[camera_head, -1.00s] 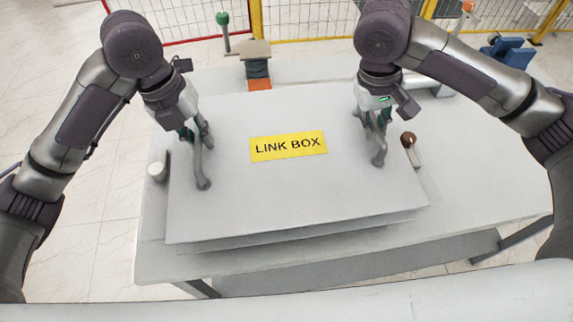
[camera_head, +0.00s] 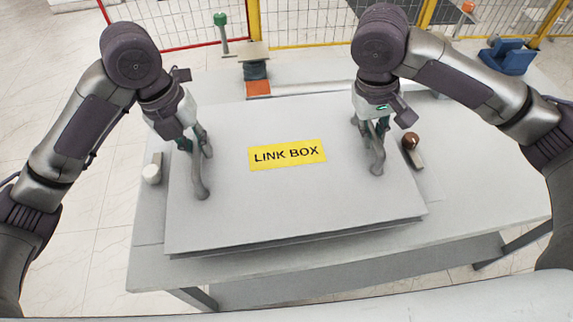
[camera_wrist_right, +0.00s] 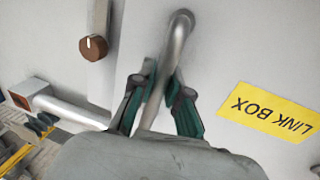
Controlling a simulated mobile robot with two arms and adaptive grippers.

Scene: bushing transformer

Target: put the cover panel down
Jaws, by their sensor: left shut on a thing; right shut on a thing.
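The cover panel (camera_head: 290,205) is a large light grey sheet with a yellow "LINK BOX" label (camera_head: 287,155) and two grey bar handles. It lies nearly flat over the box on the table, with a thin dark gap along its front edge. My left gripper (camera_head: 197,150) is shut on the panel's left handle. My right gripper (camera_head: 372,135) is shut on the right handle (camera_head: 377,163). In the right wrist view the right gripper's green-edged fingers (camera_wrist_right: 160,95) close around the metal handle (camera_wrist_right: 178,40), and the label is to the right.
The grey table (camera_head: 480,190) extends right of the panel. A brown knob (camera_head: 410,141) is beside the panel's right edge, and a white cylinder (camera_head: 152,174) is at its left edge. An orange-and-dark device (camera_head: 257,77) stands behind. A mesh fence (camera_head: 310,20) runs at the back.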

